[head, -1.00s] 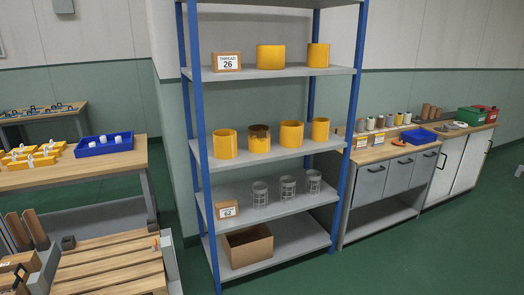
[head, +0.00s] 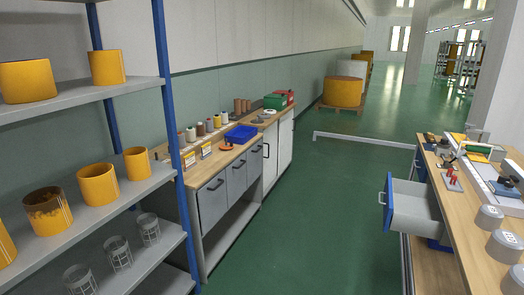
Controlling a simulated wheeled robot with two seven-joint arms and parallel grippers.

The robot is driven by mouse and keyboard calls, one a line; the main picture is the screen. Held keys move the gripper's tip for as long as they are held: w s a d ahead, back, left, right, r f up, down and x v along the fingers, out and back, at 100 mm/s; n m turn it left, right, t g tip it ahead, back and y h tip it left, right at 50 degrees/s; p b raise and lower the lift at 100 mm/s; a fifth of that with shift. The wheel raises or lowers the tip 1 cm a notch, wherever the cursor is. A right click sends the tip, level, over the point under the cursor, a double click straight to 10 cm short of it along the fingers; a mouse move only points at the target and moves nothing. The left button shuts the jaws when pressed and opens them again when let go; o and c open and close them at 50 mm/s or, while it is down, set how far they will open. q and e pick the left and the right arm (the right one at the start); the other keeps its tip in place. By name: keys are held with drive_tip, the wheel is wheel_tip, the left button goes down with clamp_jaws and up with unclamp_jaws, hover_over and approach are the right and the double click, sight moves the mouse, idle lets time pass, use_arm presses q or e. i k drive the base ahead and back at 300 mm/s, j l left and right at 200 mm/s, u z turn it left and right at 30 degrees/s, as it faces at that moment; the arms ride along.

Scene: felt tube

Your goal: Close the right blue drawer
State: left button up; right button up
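An open drawer (head: 415,207) sticks out to the left from under the workbench at the right of the head view. Its inside is light grey and looks empty. A gap shows between the front panel and the bench. I cannot tell whether another blue drawer sits beside it. Neither of my grippers is in view.
The workbench (head: 453,215) carries grey cylinders, a red clamp and other tools. A blue-posted shelf (head: 165,85) with yellow tubes stands close at left. A grey three-drawer cabinet (head: 212,205) stands behind it. Green floor (head: 315,235) lies open between cabinet and workbench.

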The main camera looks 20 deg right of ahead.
sight(412, 207)
drive_tip(key=i+z, duration=0.3)
drive_tip(key=z, duration=0.15)
drive_tip(key=i+j+z, duration=0.15)
drive_tip(key=i+z, duration=0.15)
drive_tip(key=z, duration=0.15)
drive_tip(key=i+j+z, duration=0.25)
drive_tip(key=z, duration=0.15)
drive_tip(key=i+j+z, duration=0.2)
drive_tip(key=z, duration=0.25)
drive_tip(key=i+j, duration=0.2)
drive_tip(key=i, duration=0.25)
drive_tip(key=i+j, duration=0.2)
drive_tip(key=i, duration=0.3)
drive_tip(key=i+z, duration=0.15)
drive_tip(key=z, duration=0.25)
drive_tip(key=i+j+z, duration=0.15)
drive_tip(key=z, duration=0.2)
drive_tip(key=i+j+z, duration=0.15)
drive_tip(key=z, duration=0.25)
